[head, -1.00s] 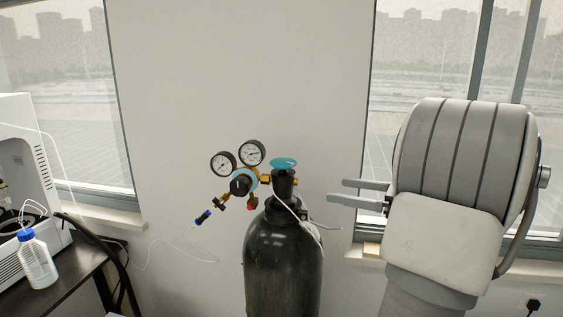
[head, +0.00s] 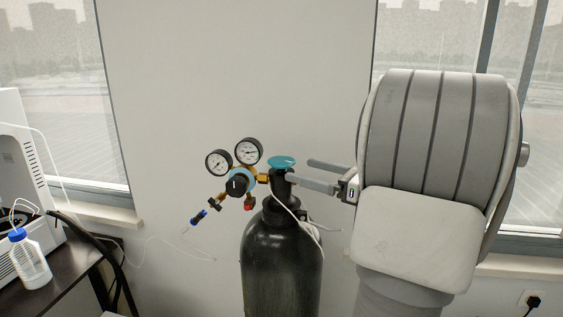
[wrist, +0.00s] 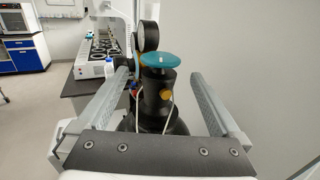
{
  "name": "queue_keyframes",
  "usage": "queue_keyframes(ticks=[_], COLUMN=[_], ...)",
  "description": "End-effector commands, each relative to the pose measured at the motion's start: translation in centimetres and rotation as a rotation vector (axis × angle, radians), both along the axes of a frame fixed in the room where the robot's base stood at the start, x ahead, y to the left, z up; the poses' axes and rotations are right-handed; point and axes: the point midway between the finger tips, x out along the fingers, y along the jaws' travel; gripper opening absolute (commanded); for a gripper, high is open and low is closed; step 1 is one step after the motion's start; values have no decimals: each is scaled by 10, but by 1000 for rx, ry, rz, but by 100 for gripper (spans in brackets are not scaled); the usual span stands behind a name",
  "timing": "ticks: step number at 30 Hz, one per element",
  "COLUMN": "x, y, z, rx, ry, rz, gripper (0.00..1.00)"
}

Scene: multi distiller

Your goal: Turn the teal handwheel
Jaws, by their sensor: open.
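The teal handwheel (head: 282,162) sits on top of the valve of a black gas cylinder (head: 281,262). In the wrist view the handwheel (wrist: 160,60) is centred beyond and between my two fingers. My gripper (head: 298,172) is open and empty, coming from the right. In the head view its fingertips are close to the valve neck just right of the handwheel. Whether they touch anything cannot be told. The regulator with two round gauges (head: 233,157) is fixed to the valve's left side.
A white tube runs from the cylinder top. A dark bench (head: 75,273) at the left carries a white machine and a blue-capped bottle (head: 30,258). A plain wall and windows stand behind. The space above the handwheel is free.

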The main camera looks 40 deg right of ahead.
Motion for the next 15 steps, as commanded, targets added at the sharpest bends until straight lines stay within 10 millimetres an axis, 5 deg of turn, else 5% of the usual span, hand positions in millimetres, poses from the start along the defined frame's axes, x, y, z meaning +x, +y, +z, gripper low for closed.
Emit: queue_keyframes(ticks=[6,15], x=[42,68], y=[14,22], z=[1,0], rx=[1,1], ry=[0,1], rz=[3,1], gripper=[100,100])
